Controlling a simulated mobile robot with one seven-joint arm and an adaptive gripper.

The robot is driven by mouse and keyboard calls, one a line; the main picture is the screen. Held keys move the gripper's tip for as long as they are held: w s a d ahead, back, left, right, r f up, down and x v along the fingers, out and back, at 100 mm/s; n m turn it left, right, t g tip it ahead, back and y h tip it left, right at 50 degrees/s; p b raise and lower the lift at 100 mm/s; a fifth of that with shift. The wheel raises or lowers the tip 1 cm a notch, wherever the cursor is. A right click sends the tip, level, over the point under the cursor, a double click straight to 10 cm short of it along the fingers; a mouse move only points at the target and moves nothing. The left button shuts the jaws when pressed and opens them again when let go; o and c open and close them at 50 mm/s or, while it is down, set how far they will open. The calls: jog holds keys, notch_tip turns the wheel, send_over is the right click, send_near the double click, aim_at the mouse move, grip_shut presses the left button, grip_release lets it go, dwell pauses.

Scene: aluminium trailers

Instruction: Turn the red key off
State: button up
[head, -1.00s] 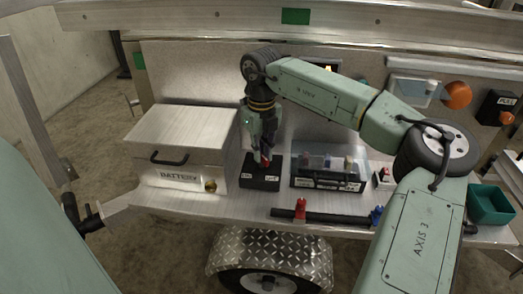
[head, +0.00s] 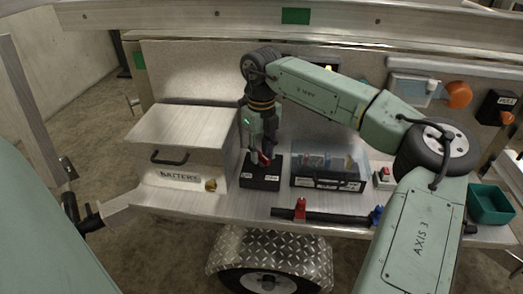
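The red key (head: 264,159) stands on a small black switch box (head: 260,182) with white labels at its front left and right. The box sits on the trailer's deck, between the battery box and a clear-lidded case. My gripper (head: 262,155) points down from above, with its fingers closed around the red key. The fingers hide part of the key, so its exact angle is hard to read.
The silver battery box (head: 185,137) is close on the left. The clear-lidded case (head: 329,170) is close on the right. A black bar (head: 335,217) with red and blue clamps lies in front. A green bin (head: 490,205) stands far right.

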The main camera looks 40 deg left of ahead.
aim_at(261, 155)
jog(key=shift+r, duration=0.15)
notch_tip(261, 155, up, 12)
dwell(0.6)
dwell(0.5)
